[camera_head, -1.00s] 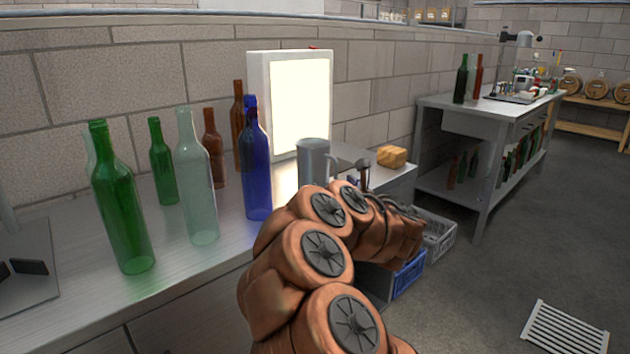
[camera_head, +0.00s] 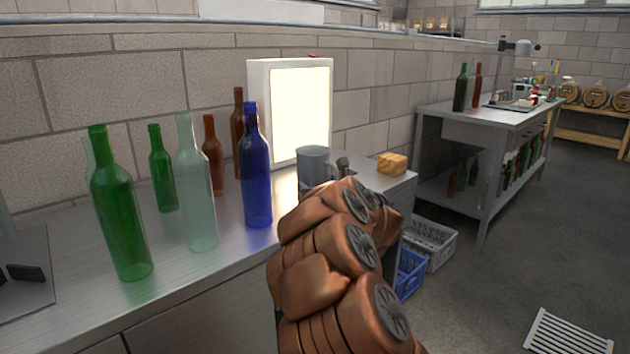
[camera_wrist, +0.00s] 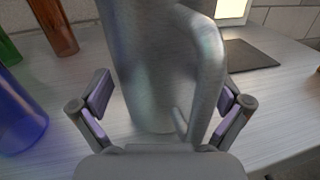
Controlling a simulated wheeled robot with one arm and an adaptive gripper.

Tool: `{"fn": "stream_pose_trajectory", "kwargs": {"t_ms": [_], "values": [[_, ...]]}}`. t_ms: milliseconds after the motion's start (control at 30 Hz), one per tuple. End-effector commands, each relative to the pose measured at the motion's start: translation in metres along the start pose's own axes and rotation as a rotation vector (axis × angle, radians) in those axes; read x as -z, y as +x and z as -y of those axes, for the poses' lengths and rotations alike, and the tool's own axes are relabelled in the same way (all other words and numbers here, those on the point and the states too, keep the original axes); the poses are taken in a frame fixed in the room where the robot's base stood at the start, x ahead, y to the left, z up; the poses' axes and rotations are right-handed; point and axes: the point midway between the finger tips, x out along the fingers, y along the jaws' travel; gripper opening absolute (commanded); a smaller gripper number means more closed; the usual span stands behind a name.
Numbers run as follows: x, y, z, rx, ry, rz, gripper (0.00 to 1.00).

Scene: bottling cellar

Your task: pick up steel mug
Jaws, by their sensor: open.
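The steel mug (camera_head: 313,164) is a grey metal cup standing upright on the steel counter (camera_head: 225,245), in front of the lit panel. In the wrist view the mug (camera_wrist: 150,70) fills the middle, its handle on the right side. My gripper (camera_wrist: 165,105) is open, with one finger to the left of the mug and one to the right, beyond the handle. A gap shows on the left between finger and mug. In the head view my arm hides the gripper and the mug's lower part.
A blue bottle (camera_head: 256,175) stands close left of the mug, with several green, clear and brown bottles further left. A lit white panel (camera_head: 300,110) stands behind. A yellowish block (camera_head: 392,163) sits at the counter's right end. Crates (camera_head: 428,240) stand on the floor beyond.

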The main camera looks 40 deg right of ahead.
Motion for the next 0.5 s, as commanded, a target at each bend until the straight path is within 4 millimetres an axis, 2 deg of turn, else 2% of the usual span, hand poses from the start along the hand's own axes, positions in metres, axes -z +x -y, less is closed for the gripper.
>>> {"fn": "stream_pose_trajectory", "kwargs": {"t_ms": [167,500], "values": [[-0.0002,0.0000,0.0000,0.000,0.000,0.000,1.00],[-0.0001,0.0000,0.0000,0.000,0.000,0.000,0.65]]}}
